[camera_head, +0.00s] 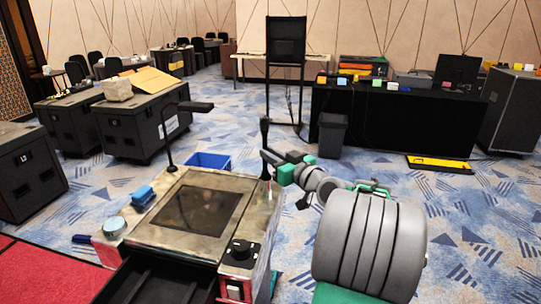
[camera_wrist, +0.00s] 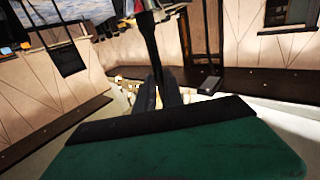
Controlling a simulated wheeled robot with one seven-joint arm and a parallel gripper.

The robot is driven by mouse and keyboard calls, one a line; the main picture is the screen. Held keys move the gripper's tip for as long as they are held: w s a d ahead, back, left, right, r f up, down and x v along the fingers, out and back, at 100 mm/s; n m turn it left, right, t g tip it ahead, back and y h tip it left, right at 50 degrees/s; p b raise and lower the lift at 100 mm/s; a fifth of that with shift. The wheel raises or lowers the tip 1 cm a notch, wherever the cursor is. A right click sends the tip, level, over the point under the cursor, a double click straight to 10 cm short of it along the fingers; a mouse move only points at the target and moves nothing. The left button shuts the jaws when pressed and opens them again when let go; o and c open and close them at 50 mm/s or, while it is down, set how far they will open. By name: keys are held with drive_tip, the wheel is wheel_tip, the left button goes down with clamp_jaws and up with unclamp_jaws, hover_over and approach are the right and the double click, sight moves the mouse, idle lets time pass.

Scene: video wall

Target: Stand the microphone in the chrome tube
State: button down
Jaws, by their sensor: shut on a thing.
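The microphone (camera_head: 264,133) is a dark, slim rod with a thicker head, held nearly upright above the back right corner of the metal-topped cart (camera_head: 180,241). My gripper (camera_head: 266,158) is shut on it, at the end of my arm reaching in from the right. In the wrist view the dark fingers of my gripper (camera_wrist: 165,92) close on the black shaft of the microphone (camera_wrist: 145,45). I cannot pick out the chrome tube with certainty. The microphone's lower end is hard to make out against the cart corner.
The cart carries a blue block (camera_head: 143,196), a round pale-topped tin (camera_head: 114,226), a black knobbed device (camera_head: 240,252) and a thin black lamp (camera_head: 166,135). A blue bin (camera_head: 208,161) stands behind it. A grey waste bin (camera_head: 332,135) and black-draped table (camera_head: 365,122) stand farther back.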

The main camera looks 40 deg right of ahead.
drive_tip(key=c, duration=1.4)
unclamp_jaws()
drive_tip(key=shift+o, duration=0.2)
drive_tip(key=s+b, duration=0.2)
drive_tip(key=s, duration=0.5)
drive_tip(key=shift+s+d, duration=0.2)
drive_tip(key=shift+s, duration=0.2)
